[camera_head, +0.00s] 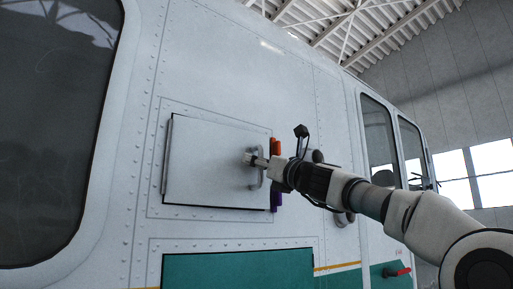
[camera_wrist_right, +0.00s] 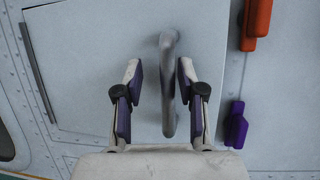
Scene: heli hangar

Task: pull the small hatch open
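The small hatch (camera_head: 205,150) is a pale square panel in the white helicopter side, with a hinge strip along its left edge. It lies flush or nearly so, with a thin dark gap around it. Its grey upright bar handle (camera_wrist_right: 168,110) is near the right edge. My right gripper (camera_head: 252,159) is at the handle. In the right wrist view its two fingers (camera_wrist_right: 160,75) stand apart on either side of the handle, with a visible gap on the left and a smaller one on the right. My left gripper is out of view.
An orange latch piece (camera_wrist_right: 257,20) and a purple one (camera_wrist_right: 236,126) sit just right of the hatch edge. A green panel (camera_head: 235,270) lies below, a big dark window (camera_head: 50,120) at left. A red handle (camera_head: 398,272) is low at right.

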